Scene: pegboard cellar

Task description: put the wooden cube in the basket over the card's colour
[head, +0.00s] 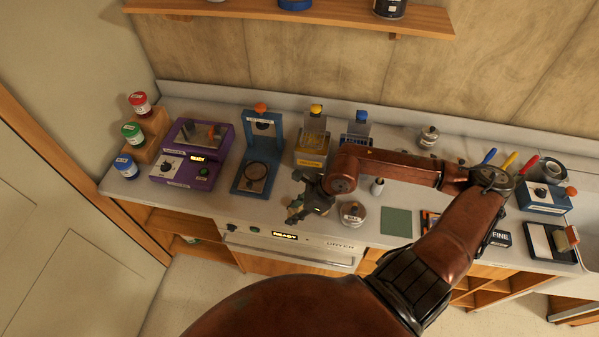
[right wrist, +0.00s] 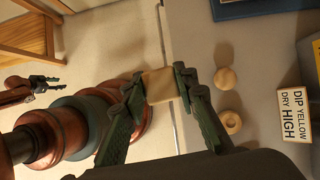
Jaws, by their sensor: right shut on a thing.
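The wooden cube (right wrist: 160,86) is held between the fingertips of my right gripper (right wrist: 160,90), above the counter's front edge in the right wrist view. In the head view my right gripper (head: 308,203) is over the front of the counter, and the cube is hard to make out there. The card (right wrist: 299,115) lies on the counter and reads "DIP YELLOW DRY HIGH". A yellow dip unit (head: 312,148) and a blue one (head: 356,140) stand behind my gripper. Their basket details are too small to tell. My left gripper (right wrist: 45,84) shows small and dark, its fingers apart.
A wooden ball (right wrist: 225,78) and a round wooden piece (right wrist: 231,122) lie near the card. A blue stand with a lens (head: 256,172) and a purple machine (head: 192,154) stand left. A lidded tin (head: 353,213) and green mat (head: 396,221) are right. A dryer front (head: 288,246) is below.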

